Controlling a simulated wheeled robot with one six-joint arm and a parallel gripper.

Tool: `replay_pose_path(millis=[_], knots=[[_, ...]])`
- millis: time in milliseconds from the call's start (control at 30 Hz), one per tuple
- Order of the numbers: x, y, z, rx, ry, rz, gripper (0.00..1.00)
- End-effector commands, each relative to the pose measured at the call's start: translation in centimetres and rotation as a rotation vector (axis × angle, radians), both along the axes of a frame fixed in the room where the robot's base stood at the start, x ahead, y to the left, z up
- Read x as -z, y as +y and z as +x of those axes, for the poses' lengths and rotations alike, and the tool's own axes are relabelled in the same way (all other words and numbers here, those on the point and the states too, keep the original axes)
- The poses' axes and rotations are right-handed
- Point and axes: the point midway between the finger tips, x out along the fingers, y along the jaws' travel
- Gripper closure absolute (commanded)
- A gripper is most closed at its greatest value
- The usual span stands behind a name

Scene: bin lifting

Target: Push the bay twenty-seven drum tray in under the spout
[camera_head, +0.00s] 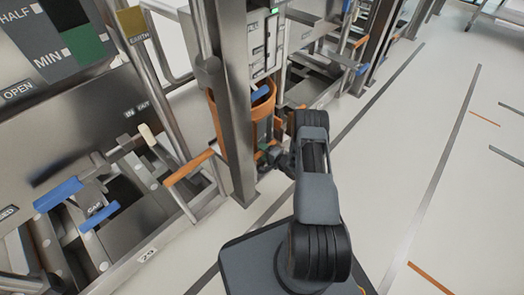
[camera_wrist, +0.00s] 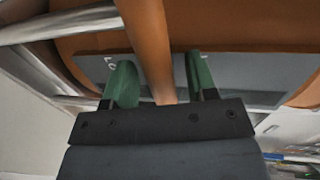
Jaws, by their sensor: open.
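An orange drum (camera_head: 262,105) stands in a bay behind a steel post, which hides part of it. My gripper (camera_head: 272,152) is low in front of this drum. In the wrist view its two green fingers (camera_wrist: 160,72) are apart, one on each side of an orange bar (camera_wrist: 148,35). I cannot tell whether either finger touches the bar. Behind it are a broad orange surface (camera_wrist: 235,28) and a grey plate (camera_wrist: 92,68) with partly hidden lettering. The tray under the drum is mostly hidden, and no bay number shows there.
A steel post (camera_head: 228,110) stands close left of my gripper. A nearer bay at left has an orange handle bar (camera_head: 188,166), blue grips (camera_head: 58,194) and a floor plate (camera_head: 147,255) that seems to read 29. Open pale floor (camera_head: 405,165) lies to the right.

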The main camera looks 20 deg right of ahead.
Motion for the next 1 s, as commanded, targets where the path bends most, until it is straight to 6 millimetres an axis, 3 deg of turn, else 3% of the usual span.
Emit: replay_pose_path(millis=[400, 600, 1000], knots=[[-2.0, -3.3, -7.2, 0.005, 0.0, 0.002, 0.48], [-2.4, -4.5, -9.9, 0.002, 0.0, 0.002, 0.48], [-2.6, -5.2, -11.5, -0.001, -0.002, 0.001, 0.48]])
